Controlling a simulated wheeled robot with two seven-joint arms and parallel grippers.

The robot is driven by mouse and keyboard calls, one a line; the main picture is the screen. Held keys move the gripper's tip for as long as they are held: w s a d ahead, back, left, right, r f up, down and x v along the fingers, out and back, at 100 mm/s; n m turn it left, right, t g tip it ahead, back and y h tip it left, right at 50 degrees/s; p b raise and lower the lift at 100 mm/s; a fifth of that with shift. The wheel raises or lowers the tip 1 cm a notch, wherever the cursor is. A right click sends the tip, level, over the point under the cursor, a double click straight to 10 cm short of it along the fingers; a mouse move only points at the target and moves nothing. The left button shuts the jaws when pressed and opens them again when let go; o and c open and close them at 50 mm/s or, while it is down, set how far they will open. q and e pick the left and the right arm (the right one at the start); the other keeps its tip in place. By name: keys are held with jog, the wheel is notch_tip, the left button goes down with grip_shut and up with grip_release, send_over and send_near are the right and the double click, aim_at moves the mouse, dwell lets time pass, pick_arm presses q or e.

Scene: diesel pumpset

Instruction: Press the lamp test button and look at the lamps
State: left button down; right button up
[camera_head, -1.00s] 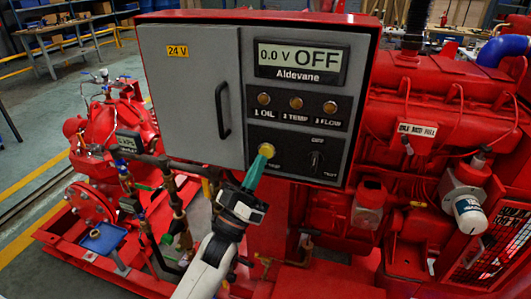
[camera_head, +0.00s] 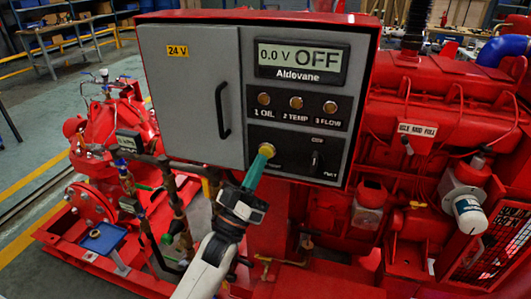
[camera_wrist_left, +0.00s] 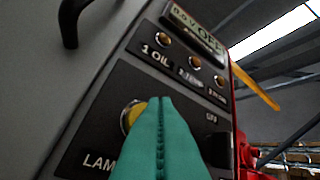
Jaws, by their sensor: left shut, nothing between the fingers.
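The control panel (camera_head: 240,95) is a grey box with a red rim. Its display (camera_head: 301,64) reads "0.0 V OFF". Three round lamps, 1 OIL (camera_head: 263,99), 2 TEMP (camera_head: 296,103) and 3 FLOW (camera_head: 330,107), look dull amber; none clearly glows. The yellow button (camera_head: 266,150) sits below them and also shows in the left wrist view (camera_wrist_left: 133,115), above a label starting "LAM". My left gripper (camera_head: 259,160) is shut and empty, its green fingertips at the button and partly covering it. Whether they touch or press it, I cannot tell. My right gripper is out of view.
A dark switch knob (camera_head: 317,160) sits right of the button. A black door handle (camera_head: 222,111) stands out on the panel's left. Pipes and a gauge (camera_head: 130,143) are at lower left. The red engine (camera_head: 430,110) fills the right side.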

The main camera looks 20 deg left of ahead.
pick_arm(q)
jog(key=shift+w, duration=0.4)
jog(key=shift+w, duration=0.4)
dwell(0.5)
jog(key=shift+s, duration=0.85)
jog(key=s+p, duration=0.2)
jog(key=s, duration=0.3)
jog(key=shift+a, duration=0.1)
dwell(0.3)
dwell(0.4)
